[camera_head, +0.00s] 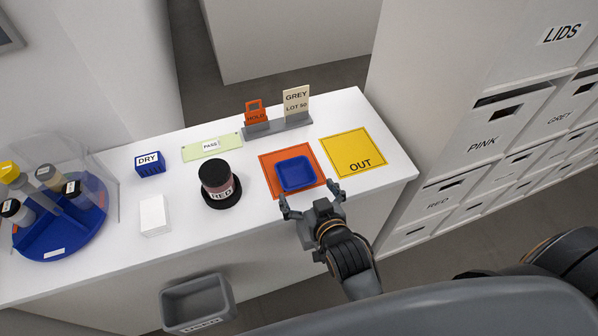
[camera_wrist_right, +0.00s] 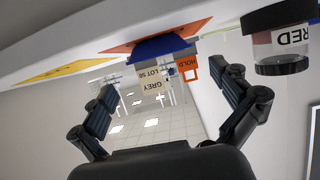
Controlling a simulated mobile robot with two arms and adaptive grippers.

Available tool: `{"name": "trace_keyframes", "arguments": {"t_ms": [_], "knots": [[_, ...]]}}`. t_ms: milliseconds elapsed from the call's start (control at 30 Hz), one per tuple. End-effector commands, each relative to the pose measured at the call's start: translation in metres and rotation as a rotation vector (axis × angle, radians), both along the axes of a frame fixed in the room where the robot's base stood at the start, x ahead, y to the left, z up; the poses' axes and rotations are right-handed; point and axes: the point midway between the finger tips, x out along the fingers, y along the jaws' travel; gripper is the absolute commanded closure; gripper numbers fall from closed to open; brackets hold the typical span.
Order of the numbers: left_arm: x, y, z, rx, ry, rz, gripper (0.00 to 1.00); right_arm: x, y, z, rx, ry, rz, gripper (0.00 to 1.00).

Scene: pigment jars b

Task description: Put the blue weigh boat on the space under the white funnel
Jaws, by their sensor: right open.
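The blue weigh boat (camera_head: 294,174) is a shallow square dish, empty, on the orange-red mat (camera_head: 270,161) near the right part of the counter. My right gripper (camera_head: 311,195) is open, its fingertips spread at the front edge of the boat, with nothing between them. In the right wrist view, which is upside down, the weigh boat (camera_wrist_right: 160,46) shows ahead of the open fingers (camera_wrist_right: 171,82), apart from them. I cannot make out a white funnel in either view. My left gripper is not in view.
A yellow OUT mat (camera_head: 349,142) lies right of the boat. A black-lidded RED jar (camera_head: 216,177) stands left. Behind are a sign holder (camera_head: 292,123) and a green PASS card (camera_head: 212,147). Further left are a white block (camera_head: 155,213), a blue DRY box (camera_head: 150,163) and a carousel (camera_head: 72,232).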

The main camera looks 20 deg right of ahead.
Motion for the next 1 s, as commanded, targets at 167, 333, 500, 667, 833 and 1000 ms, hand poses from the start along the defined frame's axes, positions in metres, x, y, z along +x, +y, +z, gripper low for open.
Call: {"name": "trace_keyframes", "arguments": {"t_ms": [167,333,500,667,833,1000], "knots": [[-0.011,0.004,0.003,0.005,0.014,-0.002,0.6,0.024,0.0,-0.009,0.0,0.0,-0.001,0.0],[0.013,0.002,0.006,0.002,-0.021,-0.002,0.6,0.033,0.001,-0.012,0.001,0.0,-0.001,0.0],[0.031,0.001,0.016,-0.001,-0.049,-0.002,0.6,0.053,0.003,-0.017,0.001,0.0,-0.002,0.0],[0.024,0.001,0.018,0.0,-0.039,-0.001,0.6,0.072,0.003,-0.026,0.001,-0.001,-0.001,0.0],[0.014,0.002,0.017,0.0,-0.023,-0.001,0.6,0.078,0.004,-0.03,0.001,0.001,-0.001,0.0],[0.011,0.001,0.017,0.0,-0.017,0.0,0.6,0.077,0.004,-0.03,0.001,0.0,-0.001,0.0]]}}
